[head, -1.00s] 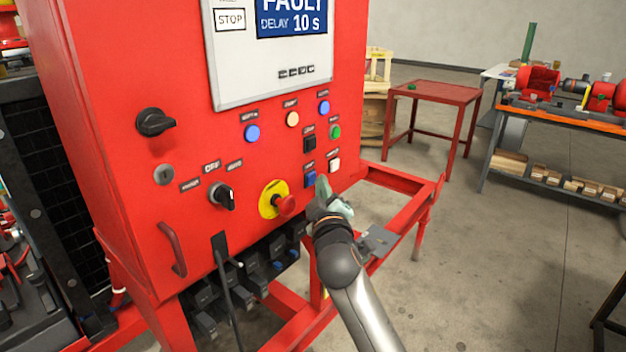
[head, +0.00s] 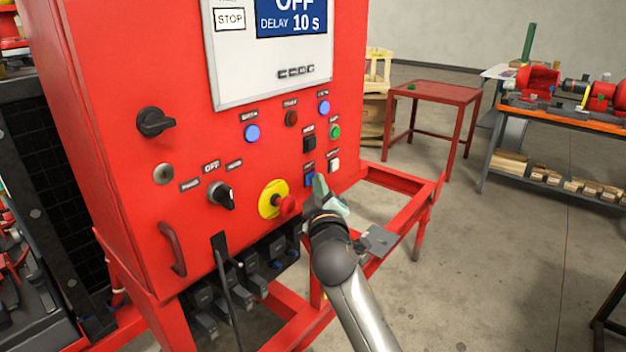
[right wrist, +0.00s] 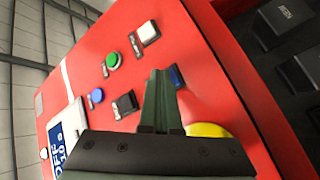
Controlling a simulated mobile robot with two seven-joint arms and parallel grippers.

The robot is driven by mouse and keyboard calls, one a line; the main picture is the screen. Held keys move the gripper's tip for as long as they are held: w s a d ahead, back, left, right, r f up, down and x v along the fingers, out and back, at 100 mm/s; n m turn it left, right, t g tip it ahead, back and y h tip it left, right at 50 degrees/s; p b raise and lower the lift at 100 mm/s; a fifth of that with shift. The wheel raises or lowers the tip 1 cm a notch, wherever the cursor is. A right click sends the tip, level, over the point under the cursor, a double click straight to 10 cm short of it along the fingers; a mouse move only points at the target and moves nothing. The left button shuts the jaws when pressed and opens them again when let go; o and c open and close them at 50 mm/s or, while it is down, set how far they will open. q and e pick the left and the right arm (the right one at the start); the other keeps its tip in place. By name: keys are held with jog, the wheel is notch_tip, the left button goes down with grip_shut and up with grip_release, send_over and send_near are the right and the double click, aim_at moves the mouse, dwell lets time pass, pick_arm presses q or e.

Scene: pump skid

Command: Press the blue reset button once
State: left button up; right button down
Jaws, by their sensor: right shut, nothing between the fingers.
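The square blue reset button (head: 309,180) is low on the right part of the red panel's front. In the right wrist view the blue button (right wrist: 177,77) shows just right of the green fingertips. My right gripper (head: 320,184) is shut and empty, its fingertips close in front of the panel beside the blue button. I cannot tell whether they touch it. The fingers hide part of the button. The display (head: 292,18) reads OFF and DELAY 10 S. My left gripper is not in view.
A red emergency stop (head: 288,206) on a yellow disc is left of the gripper. A black square button (head: 309,144), a white button (head: 334,165) and a green button (head: 334,132) are close by. A red frame rail (head: 395,208) runs below right.

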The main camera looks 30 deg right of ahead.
jog(key=shift+s+d+p, duration=0.3)
jog(key=shift+s+p, duration=0.1)
jog(key=shift+s, duration=0.35)
jog(key=s, duration=0.1)
jog(key=s+d+p, duration=0.1)
jog(key=s, duration=0.1)
jog(key=s+d, duration=0.1)
jog(key=shift+s+p, duration=0.35)
jog(key=shift+p, duration=0.05)
jog(key=shift+f, duration=0.1)
dwell(0.6)
